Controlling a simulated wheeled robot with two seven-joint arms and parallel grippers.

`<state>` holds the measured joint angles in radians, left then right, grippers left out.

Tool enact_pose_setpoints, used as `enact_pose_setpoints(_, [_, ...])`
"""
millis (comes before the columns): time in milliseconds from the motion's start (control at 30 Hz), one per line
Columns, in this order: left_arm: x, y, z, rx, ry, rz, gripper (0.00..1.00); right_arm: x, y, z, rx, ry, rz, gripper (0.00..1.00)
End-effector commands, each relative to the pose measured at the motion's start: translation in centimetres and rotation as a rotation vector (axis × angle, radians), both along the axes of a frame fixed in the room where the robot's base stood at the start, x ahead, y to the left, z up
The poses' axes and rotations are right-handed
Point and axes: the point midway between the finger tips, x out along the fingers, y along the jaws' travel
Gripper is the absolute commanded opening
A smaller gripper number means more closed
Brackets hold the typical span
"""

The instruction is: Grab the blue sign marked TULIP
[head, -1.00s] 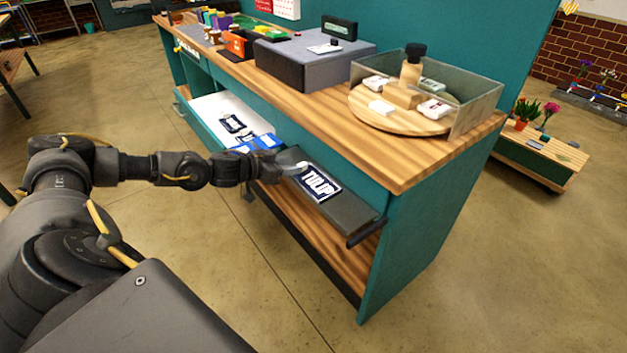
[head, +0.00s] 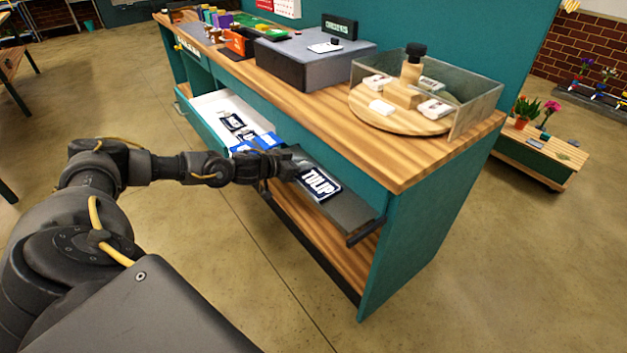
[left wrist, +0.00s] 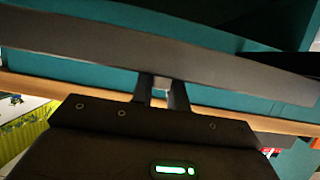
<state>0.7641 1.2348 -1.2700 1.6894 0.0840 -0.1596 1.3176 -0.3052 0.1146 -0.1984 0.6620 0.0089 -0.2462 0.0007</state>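The dark blue sign marked TULIP (head: 320,184), with white letters, lies on a dark sloping ledge (head: 347,212) at the front of the teal bench. My left gripper (head: 291,167) is at the sign's left end and covers part of it. In the left wrist view, the two narrow fingers (left wrist: 161,92) stand a little apart. My right gripper is in neither view.
An open drawer (head: 196,125) left of the ledge holds other blue and dark signs (head: 255,143). The wooden bench top (head: 398,170) overhangs above, carrying a grey box (head: 300,68) and a clear-walled turntable (head: 385,115). The floor in front is clear.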

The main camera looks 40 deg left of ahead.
Motion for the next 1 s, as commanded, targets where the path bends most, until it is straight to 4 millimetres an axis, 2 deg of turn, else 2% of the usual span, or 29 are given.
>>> enact_pose_setpoints(33, [0.0, 0.0, 0.0, 0.0, 0.0, 0.0, 0.08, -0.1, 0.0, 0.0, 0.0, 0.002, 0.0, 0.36])
enact_pose_setpoints(100, [0.0, 0.0, 0.0, 0.0, 0.0, 0.0, 0.0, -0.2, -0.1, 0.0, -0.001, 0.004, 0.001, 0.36])
enact_pose_setpoints(400, [0.0, 0.0, 0.1, 0.0, -0.001, 0.001, 0.0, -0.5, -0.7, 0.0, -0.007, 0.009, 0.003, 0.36])
enact_pose_setpoints(567, [0.0, 0.1, 1.0, -0.001, -0.002, 0.001, 0.0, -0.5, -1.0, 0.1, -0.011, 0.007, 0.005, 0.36])
enact_pose_setpoints(733, [0.0, 0.1, 3.4, 0.001, -0.004, 0.0, 0.0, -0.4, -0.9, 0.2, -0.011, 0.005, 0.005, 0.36])
enact_pose_setpoints(867, [-1.6, 1.8, 5.8, 0.004, -0.002, 0.003, 0.0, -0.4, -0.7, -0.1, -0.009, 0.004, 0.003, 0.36])
enact_pose_setpoints(1000, [-3.5, 3.8, 9.0, 0.004, -0.001, 0.003, 0.0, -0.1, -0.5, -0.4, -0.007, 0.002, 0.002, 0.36])
